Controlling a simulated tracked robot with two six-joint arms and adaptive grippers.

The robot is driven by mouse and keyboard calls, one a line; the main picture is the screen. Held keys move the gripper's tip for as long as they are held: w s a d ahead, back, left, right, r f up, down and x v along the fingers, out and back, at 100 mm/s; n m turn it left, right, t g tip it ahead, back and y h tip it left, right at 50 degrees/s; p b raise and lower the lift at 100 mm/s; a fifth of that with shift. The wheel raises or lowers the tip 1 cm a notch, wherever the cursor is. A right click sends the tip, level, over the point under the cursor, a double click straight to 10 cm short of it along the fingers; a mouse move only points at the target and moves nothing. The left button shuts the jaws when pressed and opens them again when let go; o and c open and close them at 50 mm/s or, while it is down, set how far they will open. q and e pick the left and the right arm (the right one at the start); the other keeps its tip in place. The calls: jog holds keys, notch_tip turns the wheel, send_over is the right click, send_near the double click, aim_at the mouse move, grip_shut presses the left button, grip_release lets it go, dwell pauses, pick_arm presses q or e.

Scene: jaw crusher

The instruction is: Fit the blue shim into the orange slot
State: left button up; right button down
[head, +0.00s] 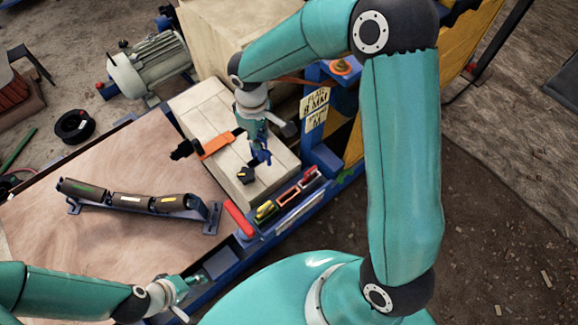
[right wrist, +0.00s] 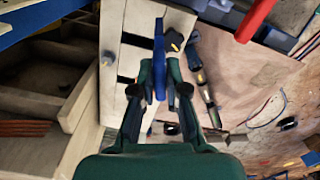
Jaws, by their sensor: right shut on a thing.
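The blue shim (right wrist: 159,62) is upright between the fingertips of my right gripper (right wrist: 159,78) in the right wrist view. In the head view, my right gripper (head: 259,133) holds the shim (head: 261,154) over the pale block. An orange piece (head: 217,145) lies across the block, left of the shim and apart from it in the picture. I cannot make out its slot opening. I cannot see the orange piece in the right wrist view. My left gripper (head: 178,290) is low at the front, away from the shim; its jaws are unclear.
The pale block (head: 200,103) has black knobs near it. A blue rack (head: 250,243) with red and yellow pieces lies in front. A roller frame (head: 135,200) stands on the brown board (head: 75,235). A motor (head: 150,62) stands behind.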

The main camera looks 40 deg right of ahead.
jog(key=s+d+f+n+b, duration=0.3)
jog(key=s+n+b, duration=0.4)
jog(key=n, duration=0.7)
jog(key=shift+s+f, duration=0.6)
jog(key=shift+f, duration=0.25)
jog(key=shift+d, duration=0.1)
jog(key=shift+f+b, duration=2.05)
jog(key=shift+f, duration=0.3)
jog(key=shift+f, duration=0.25)
jog(key=shift+f+b, duration=1.6)
jog(key=shift+f, duration=0.15)
jog(key=shift+f, duration=0.3)
